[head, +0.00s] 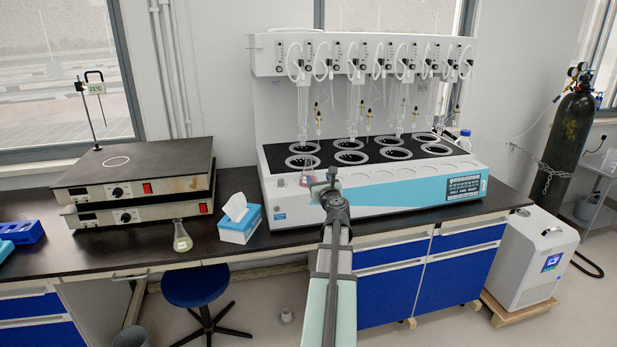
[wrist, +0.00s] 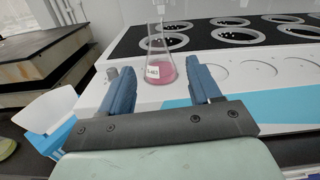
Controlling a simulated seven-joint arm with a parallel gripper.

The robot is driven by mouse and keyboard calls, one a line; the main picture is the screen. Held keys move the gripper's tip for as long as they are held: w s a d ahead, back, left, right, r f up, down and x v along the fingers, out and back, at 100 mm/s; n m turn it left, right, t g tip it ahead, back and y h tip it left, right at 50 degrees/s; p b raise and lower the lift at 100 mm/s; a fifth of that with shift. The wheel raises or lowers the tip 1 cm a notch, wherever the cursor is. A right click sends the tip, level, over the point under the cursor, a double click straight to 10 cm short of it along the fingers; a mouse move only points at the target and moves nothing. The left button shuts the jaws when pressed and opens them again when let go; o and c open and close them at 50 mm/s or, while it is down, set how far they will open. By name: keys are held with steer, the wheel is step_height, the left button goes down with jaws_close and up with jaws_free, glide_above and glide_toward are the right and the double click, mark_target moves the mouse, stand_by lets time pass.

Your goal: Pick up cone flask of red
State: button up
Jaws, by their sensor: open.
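The cone flask of red (wrist: 160,72) is clear glass with pink-red liquid at the bottom and a white label. It stands upright on the white front ledge of the distiller. In the head view the red flask (head: 308,178) shows just left of my gripper's end. My gripper (wrist: 165,75) is open, with its two blue fingers on either side of the flask in the wrist view. The flask appears beyond or level with the fingertips; I cannot tell how deep between them it is. In the head view my gripper (head: 330,182) is at the distiller's front edge, its fingers hard to make out.
The distiller (head: 370,205) has several round heating wells behind the flask, with glass tubes above. A tissue box (head: 239,220), a second flask with yellowish liquid (head: 182,238) and stacked hot plates (head: 140,180) stand to the left on the dark bench.

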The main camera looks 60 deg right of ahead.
mark_target(309, 164)
steer(key=shift+m, duration=0.5)
steer(key=x, duration=0.8)
steer(key=shift+w+a+x, duration=0.1)
steer(key=shift+x, duration=1.4)
steer(key=shift+w+a+x, duration=0.1)
steer(key=shift+a+x, duration=0.05)
steer(key=shift+x, duration=1.3)
steer(key=shift+r, duration=0.15)
jaws_close()
